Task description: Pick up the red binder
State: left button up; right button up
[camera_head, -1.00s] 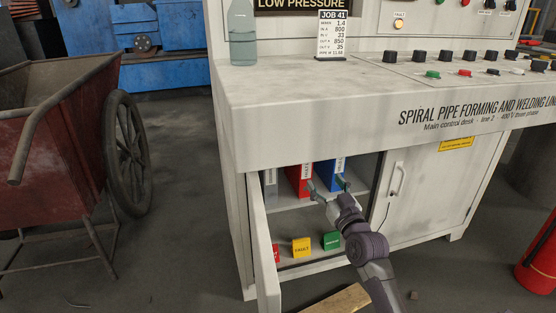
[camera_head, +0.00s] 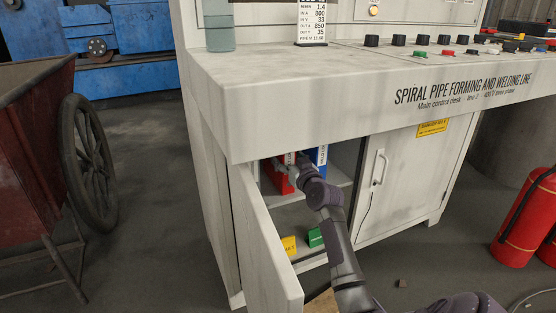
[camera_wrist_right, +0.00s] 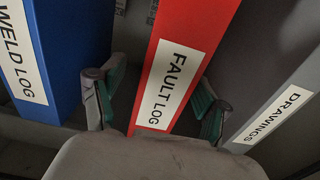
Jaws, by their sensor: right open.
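The red binder (camera_head: 281,178) stands on the upper shelf inside the open cabinet of the control desk. In the right wrist view the red binder (camera_wrist_right: 188,60) shows its white FAULT LOG label. My right gripper (camera_head: 288,158) reaches into the cabinet at the binder. In the wrist view its open fingers (camera_wrist_right: 157,105) lie on either side of the red spine, with visible gaps. My left gripper is not in view.
A blue WELD LOG binder (camera_wrist_right: 62,50) and a grey DRAWINGS binder (camera_wrist_right: 285,85) flank the red one. The open cabinet door (camera_head: 262,240) stands left of my arm. Yellow (camera_head: 289,245) and green (camera_head: 315,237) blocks sit below. The desk top (camera_head: 270,75) overhangs the cabinet.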

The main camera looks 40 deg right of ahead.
jog(key=shift+r+b+x, duration=0.1)
jog(key=shift+b+x, duration=0.5)
jog(key=shift+x, duration=0.55)
jog(key=shift+r+b+x, duration=0.15)
jog(key=shift+b+x, duration=0.4)
jog(key=shift+x, duration=0.55)
jog(key=shift+a, duration=0.15)
grip_shut()
jog(key=shift+r, duration=0.1)
